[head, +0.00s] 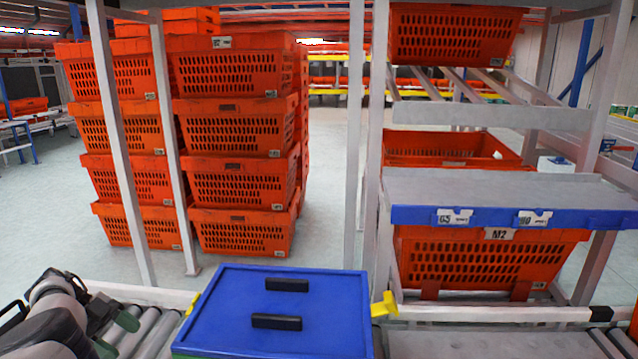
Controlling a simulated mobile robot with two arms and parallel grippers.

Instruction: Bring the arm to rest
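My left arm (58,300), grey and black, comes in at the lower left above the roller conveyor. My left gripper (116,335) shows at its end, with two dark green fingertips apart and rollers visible between them. It looks open and empty, to the left of the blue box and apart from it. My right arm and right gripper are not in view.
A blue lidded box (275,315) with two black handles stands front centre, with a yellow piece (384,305) beside it. Stacked orange totes (240,185) stand behind grey posts. A rack at right holds orange totes and a grey shelf (500,190). Rollers (155,330) lie left of the box.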

